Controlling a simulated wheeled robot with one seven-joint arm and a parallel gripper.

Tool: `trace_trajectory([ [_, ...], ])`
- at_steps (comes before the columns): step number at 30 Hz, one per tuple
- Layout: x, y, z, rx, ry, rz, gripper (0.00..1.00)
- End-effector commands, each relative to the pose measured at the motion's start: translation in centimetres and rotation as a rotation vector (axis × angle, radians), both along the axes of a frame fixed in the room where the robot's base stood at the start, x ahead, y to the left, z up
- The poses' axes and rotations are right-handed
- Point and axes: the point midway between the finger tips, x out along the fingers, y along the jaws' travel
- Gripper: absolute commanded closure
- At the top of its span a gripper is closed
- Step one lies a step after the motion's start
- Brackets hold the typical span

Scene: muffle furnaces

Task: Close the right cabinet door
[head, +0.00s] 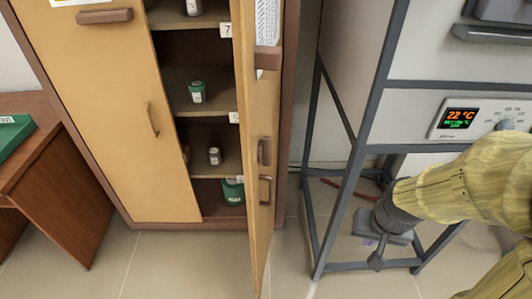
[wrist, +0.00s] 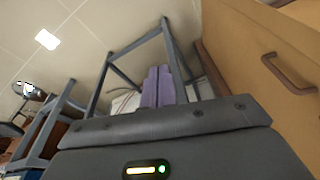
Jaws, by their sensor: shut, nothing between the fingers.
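The tan right cabinet door (head: 257,150) stands wide open, seen nearly edge-on in the head view, swung out toward me. Brown handles (head: 264,190) show on its right side. The left cabinet door (head: 115,110) is shut. My gripper (head: 371,242) is low and to the right of the open door, apart from it, in front of the furnace stand. In the wrist view its purple fingers (wrist: 165,86) are together and empty. A tan cabinet panel with a brown handle (wrist: 288,73) shows at the right of that view; I cannot tell for certain which panel.
Shelves behind the open door hold several small jars, one a green container (head: 197,92). A grey metal stand (head: 350,190) carries a furnace with a lit display (head: 461,118) close on the right. A brown desk (head: 60,180) stands at the left. Tiled floor in front is clear.

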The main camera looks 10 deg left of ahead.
Motion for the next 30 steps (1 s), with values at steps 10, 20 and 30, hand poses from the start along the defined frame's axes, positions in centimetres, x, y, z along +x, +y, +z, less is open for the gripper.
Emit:
trace_trajectory([
  [10, 0.5, 3.8, 7.0, 0.237, 0.232, -0.455, 1.00],
  [20, 3.1, 9.4, 14.4, 0.508, 0.509, -0.951, 1.00],
  [30, 7.2, 13.9, 20.5, 0.743, 0.749, -1.332, 1.00],
])
